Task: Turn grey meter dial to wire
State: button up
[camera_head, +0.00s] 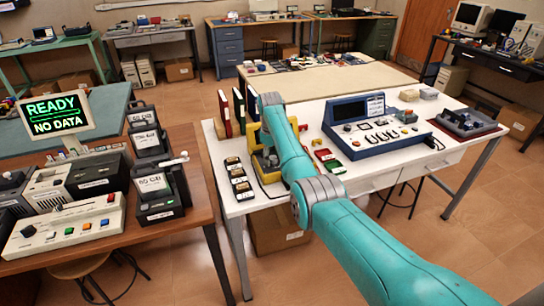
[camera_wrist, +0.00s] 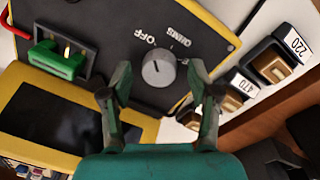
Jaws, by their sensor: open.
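The meter (camera_wrist: 215,25) has a yellow case and a black face in the wrist view. Its round grey dial (camera_wrist: 158,68) sits among the labels OFF and OHMS, with another label partly hidden by my right finger. A small pale mark shows on the dial, but its exact setting is hard to read. My gripper (camera_wrist: 160,80) is open, with one finger on each side of the dial in the picture; I cannot tell whether they touch it. In the head view the yellow meter (camera_head: 252,136) stands on the white table, partly hidden by my arm.
A green plug (camera_wrist: 58,62) sits at the meter's left. Component blocks marked 220 (camera_wrist: 275,62) and 470 (camera_wrist: 231,100) lie to its right. A blue instrument (camera_head: 375,128) stands on the white table. A READY / NO DATA sign (camera_head: 55,112) stands on the brown table.

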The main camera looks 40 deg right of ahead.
jog(key=c, duration=1.2)
jog(key=shift+o, duration=0.2)
jog(key=shift+m, duration=0.3)
jog(key=m, duration=0.3)
jog(key=shift+m, duration=0.3)
jog(key=m, duration=0.4)
jog(key=shift+d, duration=0.1)
jog(key=m, duration=0.5)
jog(key=shift+g, duration=0.3)
jog(key=shift+d+m, duration=0.1)
jog(key=shift+m, duration=2.2)
